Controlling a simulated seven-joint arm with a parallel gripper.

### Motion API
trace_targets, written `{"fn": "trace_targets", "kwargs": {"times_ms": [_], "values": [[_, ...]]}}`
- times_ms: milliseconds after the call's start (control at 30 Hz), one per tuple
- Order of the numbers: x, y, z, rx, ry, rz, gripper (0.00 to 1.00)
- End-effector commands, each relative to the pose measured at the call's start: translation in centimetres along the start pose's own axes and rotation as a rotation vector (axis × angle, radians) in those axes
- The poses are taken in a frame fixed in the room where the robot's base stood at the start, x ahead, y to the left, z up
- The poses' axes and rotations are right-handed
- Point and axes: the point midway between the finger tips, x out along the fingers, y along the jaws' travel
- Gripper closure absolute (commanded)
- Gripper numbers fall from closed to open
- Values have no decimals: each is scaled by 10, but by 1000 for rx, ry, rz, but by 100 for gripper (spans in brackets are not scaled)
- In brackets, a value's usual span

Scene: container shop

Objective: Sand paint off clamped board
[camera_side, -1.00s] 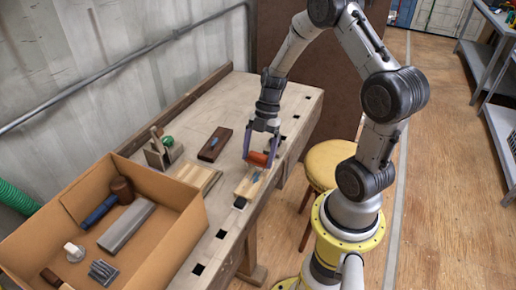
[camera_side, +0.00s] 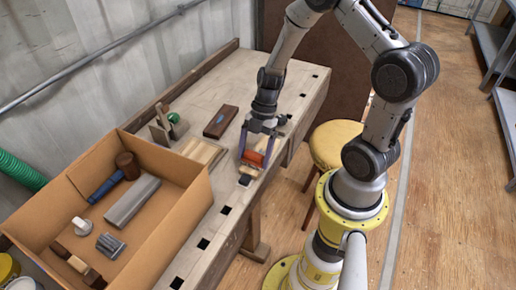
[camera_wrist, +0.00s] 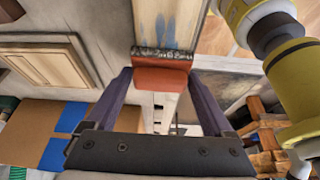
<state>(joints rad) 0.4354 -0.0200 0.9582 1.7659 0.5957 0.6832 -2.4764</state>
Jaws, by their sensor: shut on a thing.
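My gripper (camera_side: 254,157) is shut on an orange sanding block (camera_side: 253,159). In the wrist view the block (camera_wrist: 163,75) shows a dark grey, rough edge and lies across the pale wooden board (camera_wrist: 148,25); it appears to touch its face. Blue paint streaks (camera_wrist: 172,32) remain visible on the board just beyond the block. In the side view the block is by the board's near end (camera_side: 248,171), and a dark stop (camera_side: 244,180) sits at that end. The gripper fingers and block hide part of the board.
A cardboard box (camera_side: 178,232) of tools stands at the near left. A grooved wooden panel (camera_side: 203,152), a dark brown flat case (camera_side: 220,121) and a green-knobbed tool (camera_side: 172,118) lie on the bench (camera_side: 285,85). A yellow stool (camera_side: 338,142) stands beside the bench.

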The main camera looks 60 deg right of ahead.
Motion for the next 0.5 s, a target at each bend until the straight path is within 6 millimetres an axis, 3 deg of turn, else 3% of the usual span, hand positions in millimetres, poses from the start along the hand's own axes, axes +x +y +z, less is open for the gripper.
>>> {"fn": "trace_targets", "kwargs": {"times_ms": [167,500], "values": [[7,-3,-16,-3,2,-5,74],[-6,0,16,3,2,-2,74]]}}
